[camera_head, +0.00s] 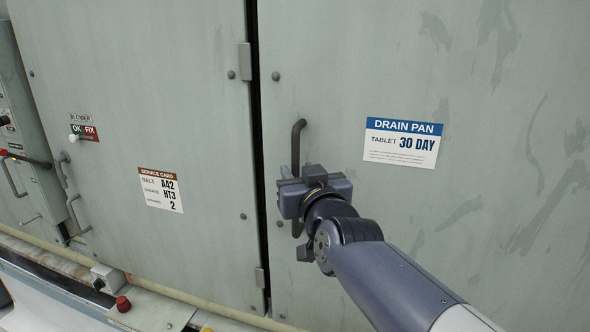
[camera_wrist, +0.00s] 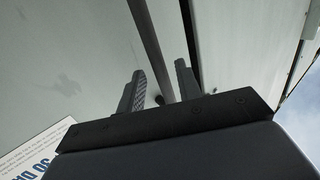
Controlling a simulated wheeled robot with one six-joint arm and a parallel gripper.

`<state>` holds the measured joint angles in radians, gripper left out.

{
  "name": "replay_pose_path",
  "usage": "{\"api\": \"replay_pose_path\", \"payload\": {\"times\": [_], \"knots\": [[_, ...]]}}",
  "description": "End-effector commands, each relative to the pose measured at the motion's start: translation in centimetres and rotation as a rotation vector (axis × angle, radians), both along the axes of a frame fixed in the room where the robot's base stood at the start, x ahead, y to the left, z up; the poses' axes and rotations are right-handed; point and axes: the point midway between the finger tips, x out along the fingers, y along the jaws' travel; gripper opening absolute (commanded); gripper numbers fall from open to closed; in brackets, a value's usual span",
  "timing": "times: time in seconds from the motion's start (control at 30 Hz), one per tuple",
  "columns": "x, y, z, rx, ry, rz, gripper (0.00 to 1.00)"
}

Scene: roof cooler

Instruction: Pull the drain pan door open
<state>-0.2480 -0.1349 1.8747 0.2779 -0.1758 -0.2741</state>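The drain pan door (camera_head: 480,210) is the large grey-green panel on the right, with a blue and white DRAIN PAN label (camera_head: 403,142). Its dark vertical bar handle (camera_head: 297,145) is near the door's left edge, partly hidden behind my gripper (camera_head: 295,190). In the wrist view, the handle (camera_wrist: 150,40) runs down between the two fingers of my gripper (camera_wrist: 160,78). The fingers stand apart, with visible space beside the bar. A dark gap runs along the door's left edge; I cannot tell whether the door is ajar.
Left of the gap is another panel (camera_head: 150,80) with a service card (camera_head: 160,190) and a blower switch plate (camera_head: 84,132). A red button (camera_head: 123,304) and pipe (camera_head: 190,297) lie low at the left. The door face right of my arm is clear.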

Motion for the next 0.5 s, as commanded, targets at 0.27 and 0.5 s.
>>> {"api": "replay_pose_path", "payload": {"times": [0.27, 0.5], "knots": [[2.6, 0.5, 0.0, 0.0, 0.001, 0.0, 0.33], [2.9, 0.6, 0.0, 0.0, 0.0, 0.0, 0.33]]}}
